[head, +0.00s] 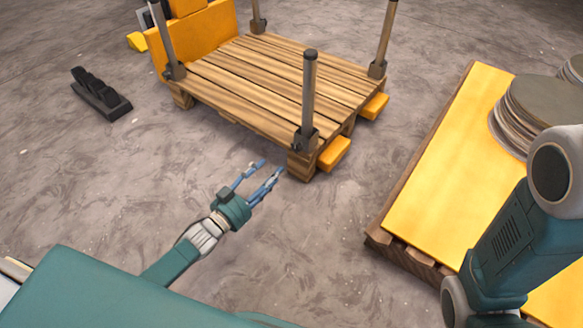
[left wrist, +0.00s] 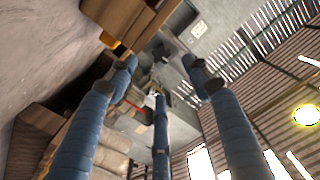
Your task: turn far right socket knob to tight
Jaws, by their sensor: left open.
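The wooden pallet (head: 270,85) stands on the floor with upright metal posts in dark sockets at its corners. The right-hand socket (head: 377,69) holds a post (head: 386,35) at the pallet's right corner; its knob is too small to make out. The near socket (head: 305,139) holds another post (head: 310,90). My left gripper (head: 268,172) is open and empty, low in front of the near corner, apart from the right-hand socket. Its spread blue fingers (left wrist: 160,78) also show in the left wrist view with nothing gripped. My right gripper is out of view; only its arm shows.
A yellow-topped pallet (head: 450,150) with stacked round discs (head: 535,110) stands at the right. Yellow forks (head: 334,154) stick out under the wooden pallet. A black object (head: 100,95) lies on the floor at left. The floor between the pallets is clear.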

